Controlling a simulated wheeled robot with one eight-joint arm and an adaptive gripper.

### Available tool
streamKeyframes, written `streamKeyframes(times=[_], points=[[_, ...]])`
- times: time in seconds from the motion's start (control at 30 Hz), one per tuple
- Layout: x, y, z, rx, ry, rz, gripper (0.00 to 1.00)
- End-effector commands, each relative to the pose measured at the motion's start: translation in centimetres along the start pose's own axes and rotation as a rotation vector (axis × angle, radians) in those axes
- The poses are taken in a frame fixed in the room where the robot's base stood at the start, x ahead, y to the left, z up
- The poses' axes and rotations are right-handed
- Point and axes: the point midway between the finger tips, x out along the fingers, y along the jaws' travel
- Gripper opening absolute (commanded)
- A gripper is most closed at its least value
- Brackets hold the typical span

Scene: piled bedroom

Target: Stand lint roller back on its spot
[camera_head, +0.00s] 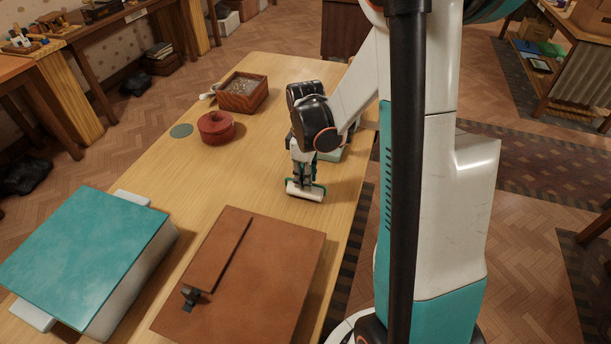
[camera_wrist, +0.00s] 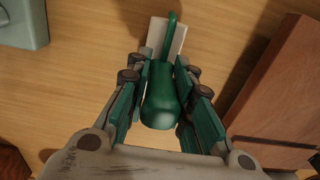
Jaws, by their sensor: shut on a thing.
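The lint roller has a green handle (camera_wrist: 163,103) and a white roller (camera_wrist: 166,36). In the head view its white roller (camera_head: 305,191) is at the lower end, just above or touching the table; I cannot tell which. My gripper (camera_head: 304,176) points down and is shut on the lint roller. In the wrist view my gripper (camera_wrist: 161,72) has its fingers on both sides of the green handle. A flat dark green disc (camera_head: 181,130) lies bare on the table to the left; it looks like a marked spot.
A red round container (camera_head: 216,127) and a wooden box (camera_head: 241,93) stand near the disc. A brown case (camera_head: 270,262) and a large teal-topped box (camera_head: 82,250) fill the near table. The wooden table (camera_head: 220,180) is clear in between. A pale green object (camera_head: 331,155) sits behind my gripper.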

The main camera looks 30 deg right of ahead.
Motion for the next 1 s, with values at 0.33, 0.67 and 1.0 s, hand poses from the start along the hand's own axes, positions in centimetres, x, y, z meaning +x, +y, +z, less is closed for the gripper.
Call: streamKeyframes(times=[0.33,0.67,1.0], points=[[0.4,0.0,0.0,0.0,0.0,0.0,0.0],[0.4,0.0,0.0,0.0,0.0,0.0,0.45],[-0.6,0.0,0.0,0.0,0.0,0.0,0.45]])
